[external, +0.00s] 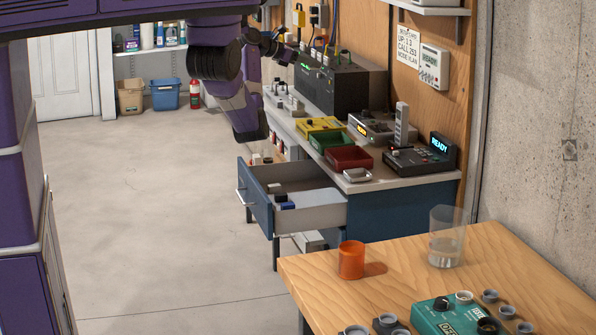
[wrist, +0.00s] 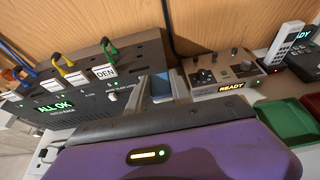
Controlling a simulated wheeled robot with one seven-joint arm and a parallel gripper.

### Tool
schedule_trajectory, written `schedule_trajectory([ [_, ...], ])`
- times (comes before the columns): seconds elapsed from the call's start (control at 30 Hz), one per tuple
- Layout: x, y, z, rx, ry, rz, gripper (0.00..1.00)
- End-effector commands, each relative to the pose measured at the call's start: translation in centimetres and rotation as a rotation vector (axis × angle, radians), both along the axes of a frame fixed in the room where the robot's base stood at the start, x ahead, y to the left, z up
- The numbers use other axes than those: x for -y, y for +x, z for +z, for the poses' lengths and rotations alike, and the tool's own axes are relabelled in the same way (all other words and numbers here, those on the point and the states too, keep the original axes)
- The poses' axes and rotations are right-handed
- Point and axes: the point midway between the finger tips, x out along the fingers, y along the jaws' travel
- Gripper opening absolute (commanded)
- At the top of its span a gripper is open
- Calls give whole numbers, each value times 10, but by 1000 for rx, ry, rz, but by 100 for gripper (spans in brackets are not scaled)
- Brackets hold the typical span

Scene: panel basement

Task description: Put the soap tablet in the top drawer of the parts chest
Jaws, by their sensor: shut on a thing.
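The parts chest (external: 405,212) is the blue cabinet under the grey worktop. Its top drawer (external: 325,216) is pulled out, with a few small things inside, one blue and one pale. In the external view my gripper (external: 250,130) is above and behind the drawer's far front corner; its fingertips cannot be made out. In the wrist view my gripper (wrist: 163,90) is shut on a small blue-grey block (wrist: 161,88), apparently the soap tablet, mostly hidden between the fingers and my gripper's body.
Yellow, green and red trays (external: 350,158) and a small metal dish (external: 357,175) stand on the worktop near the drawer. A black patch rack (external: 340,82) stands behind. A wooden table (external: 400,285) with an orange cup (external: 351,260) is in front. The floor at left is clear.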

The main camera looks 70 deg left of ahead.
Motion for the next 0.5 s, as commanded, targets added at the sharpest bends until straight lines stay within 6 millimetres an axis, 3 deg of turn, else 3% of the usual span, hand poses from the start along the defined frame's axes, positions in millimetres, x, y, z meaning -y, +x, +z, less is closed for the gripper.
schedule_trajectory([
  [0.5,1,-2,-120,-3,-7,-4,0],
])
